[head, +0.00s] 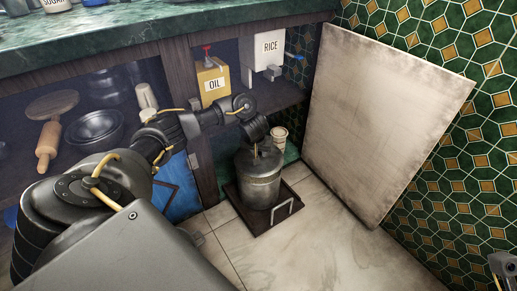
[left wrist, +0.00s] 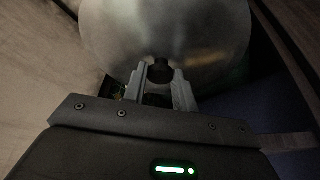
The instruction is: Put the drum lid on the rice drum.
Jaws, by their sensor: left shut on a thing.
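The rice drum (head: 259,188) is a grey metal cylinder standing upright on a dark tray on the floor, in front of the cabinet. My left gripper (head: 257,149) points down over the drum's top. In the left wrist view my left gripper (left wrist: 160,78) is shut on the dark knob of the drum lid (left wrist: 165,25), a round brushed-metal disc. In the head view the lid is at the drum's mouth. I cannot tell whether it rests on the rim or hangs just above it. A grey part of my right arm shows at the bottom right corner; its jaws are unclear.
The dark tray (head: 284,218) has a pale handle at its front. A large pale panel (head: 385,115) leans against the tiled wall to the right. A yellow oil can (head: 213,84) and a white RICE container (head: 267,51) stand on the shelf behind. The floor in front is clear.

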